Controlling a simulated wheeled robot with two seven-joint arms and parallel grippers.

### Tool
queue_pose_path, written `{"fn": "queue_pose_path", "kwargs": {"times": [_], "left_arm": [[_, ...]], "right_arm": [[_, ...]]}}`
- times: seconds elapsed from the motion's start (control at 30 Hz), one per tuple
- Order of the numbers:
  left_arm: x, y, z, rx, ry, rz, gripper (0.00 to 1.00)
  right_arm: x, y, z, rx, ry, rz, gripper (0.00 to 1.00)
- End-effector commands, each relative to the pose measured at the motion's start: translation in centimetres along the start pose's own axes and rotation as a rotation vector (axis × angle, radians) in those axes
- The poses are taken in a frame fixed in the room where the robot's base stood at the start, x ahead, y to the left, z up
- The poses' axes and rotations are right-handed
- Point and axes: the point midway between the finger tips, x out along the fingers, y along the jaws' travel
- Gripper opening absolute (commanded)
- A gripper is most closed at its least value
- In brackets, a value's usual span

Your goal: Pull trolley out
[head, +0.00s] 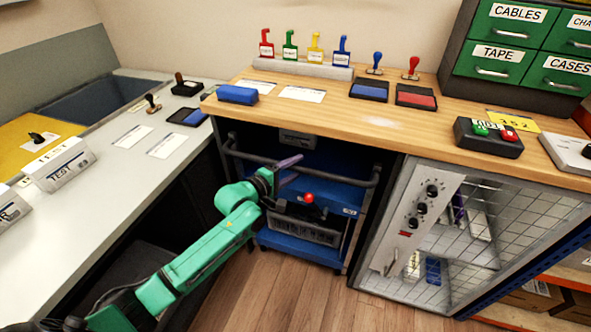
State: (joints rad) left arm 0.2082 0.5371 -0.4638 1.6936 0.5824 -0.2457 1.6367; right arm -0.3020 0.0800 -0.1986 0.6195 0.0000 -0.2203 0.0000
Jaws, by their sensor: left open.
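A blue trolley (345,193) stands in the bay under the wooden bench, with a grey handle rail (371,178) around its upper part. It carries a dark grey crate (318,232) and a red ball-topped knob (309,198). My left gripper (290,168) is open at the trolley's front left, in front of the upper part in the picture. I cannot tell whether its fingers touch the rail. The arm hides the trolley's lower left side. My right gripper is not in view.
A mesh-fronted cabinet (522,215) with knobs stands right beside the trolley bay. A white counter (112,182) runs along the left. Stamps and pads lie on the wooden bench top (300,112). Wooden floor (290,297) is open in front of the trolley.

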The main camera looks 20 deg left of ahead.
Motion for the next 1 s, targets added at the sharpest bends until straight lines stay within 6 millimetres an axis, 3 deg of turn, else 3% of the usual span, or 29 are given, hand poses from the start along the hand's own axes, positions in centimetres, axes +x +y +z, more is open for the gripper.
{"fn": "queue_pose_path", "kwargs": {"times": [0.27,0.3,0.43,1.0], "left_arm": [[0.54,0.04,0.01,0.001,0.0,0.0,0.57],[0.53,0.04,0.0,0.001,0.0,0.0,0.49],[0.51,0.04,-0.01,0.001,0.0,0.0,0.0],[0.48,0.0,-0.01,0.001,0.0,0.0,0.0]], "right_arm": [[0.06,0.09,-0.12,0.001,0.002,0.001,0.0],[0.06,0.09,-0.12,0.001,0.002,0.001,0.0],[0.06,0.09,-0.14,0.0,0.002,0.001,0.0],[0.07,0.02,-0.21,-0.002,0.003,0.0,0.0]]}}
